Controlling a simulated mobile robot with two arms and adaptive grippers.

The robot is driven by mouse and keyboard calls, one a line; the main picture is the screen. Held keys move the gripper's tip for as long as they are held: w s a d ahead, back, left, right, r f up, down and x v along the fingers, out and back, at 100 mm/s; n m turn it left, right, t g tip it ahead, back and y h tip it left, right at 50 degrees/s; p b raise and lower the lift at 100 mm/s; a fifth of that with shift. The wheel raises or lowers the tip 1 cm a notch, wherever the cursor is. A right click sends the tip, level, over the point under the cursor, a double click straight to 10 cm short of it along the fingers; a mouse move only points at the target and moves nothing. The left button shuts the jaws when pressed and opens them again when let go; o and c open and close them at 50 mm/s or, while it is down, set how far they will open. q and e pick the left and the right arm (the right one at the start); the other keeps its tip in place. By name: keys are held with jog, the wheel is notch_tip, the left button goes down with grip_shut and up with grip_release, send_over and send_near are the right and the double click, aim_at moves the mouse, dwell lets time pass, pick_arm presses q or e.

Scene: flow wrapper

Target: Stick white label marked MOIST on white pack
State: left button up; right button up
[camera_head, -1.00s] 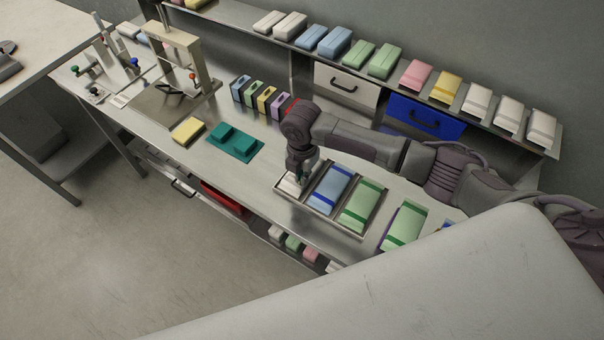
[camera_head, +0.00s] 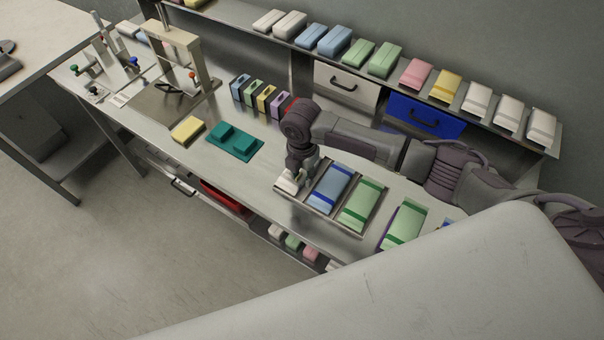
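A white pack (camera_head: 288,186) lies at the left end of a metal tray (camera_head: 317,212) on the bench, partly hidden by my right gripper. My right gripper (camera_head: 300,177) points down over this pack, at or very near its top. Its fingers are small and partly hidden, so whether they are open or shut cannot be told. I cannot make out a label or the word MOIST. My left gripper is not in view.
A blue pack (camera_head: 330,189) and a green pack (camera_head: 360,206) share the tray. Another green pack (camera_head: 406,226) lies to the right. Several coloured dispensers (camera_head: 261,98) stand behind. A teal block (camera_head: 235,141) and a yellow pack (camera_head: 187,129) lie left, with bare bench between.

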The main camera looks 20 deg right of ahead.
notch_tip(320, 180, up, 12)
dwell(0.4)
jog(key=shift+f, duration=0.15)
